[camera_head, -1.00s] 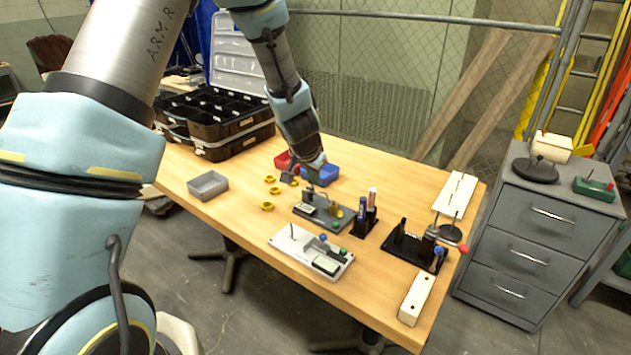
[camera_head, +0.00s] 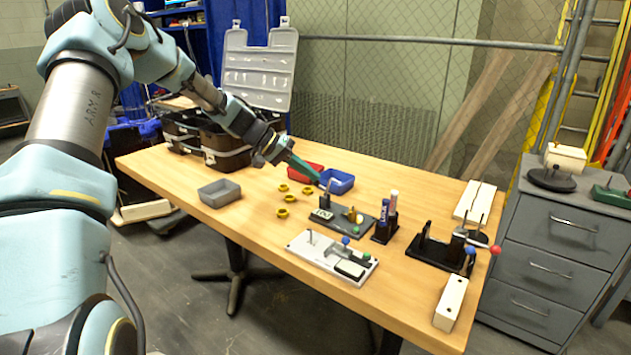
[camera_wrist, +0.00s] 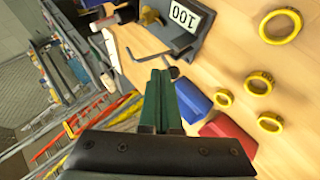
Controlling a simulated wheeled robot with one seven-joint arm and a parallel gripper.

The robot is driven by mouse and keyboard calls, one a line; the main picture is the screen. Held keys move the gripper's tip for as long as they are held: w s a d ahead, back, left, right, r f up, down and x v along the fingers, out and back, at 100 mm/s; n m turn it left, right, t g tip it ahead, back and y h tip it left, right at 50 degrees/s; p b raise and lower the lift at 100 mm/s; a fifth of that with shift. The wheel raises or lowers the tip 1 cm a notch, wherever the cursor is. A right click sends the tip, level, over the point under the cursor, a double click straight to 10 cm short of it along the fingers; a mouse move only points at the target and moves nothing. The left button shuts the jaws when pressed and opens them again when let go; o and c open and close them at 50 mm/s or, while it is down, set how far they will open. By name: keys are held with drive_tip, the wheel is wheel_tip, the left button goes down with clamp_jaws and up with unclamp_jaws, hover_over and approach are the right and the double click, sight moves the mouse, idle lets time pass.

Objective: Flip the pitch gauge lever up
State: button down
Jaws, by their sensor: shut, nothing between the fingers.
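The pitch gauge (camera_head: 345,222) is a dark grey base on the table with a small display and a yellow part. In the head view the lever (camera_head: 327,190) stands at the gauge's far left corner. My gripper (camera_head: 317,181) has green fingers, shut and empty, slanting down from the left beside the lever. The fingertips (camera_wrist: 160,74) appear very near the lever's end; I cannot tell whether they touch.
Blue (camera_head: 338,182) and red (camera_head: 306,171) bins stand behind the fingers. Several yellow rings (camera_head: 284,213) lie left of the gauge. A grey tray (camera_head: 220,193) is further left. A white fixture (camera_head: 330,262) lies in front, and a marker holder (camera_head: 385,228) stands to the right.

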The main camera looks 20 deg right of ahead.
drive_tip(key=shift+w+a+f+n+g+h+b, duration=0.3)
drive_tip(key=shift+w+f+g+h+b, duration=0.25)
drive_tip(key=shift+g, duration=0.35)
drive_tip(key=shift+r, duration=0.2)
drive_tip(key=shift+r+p, duration=0.45)
drive_tip(key=shift+r, duration=0.25)
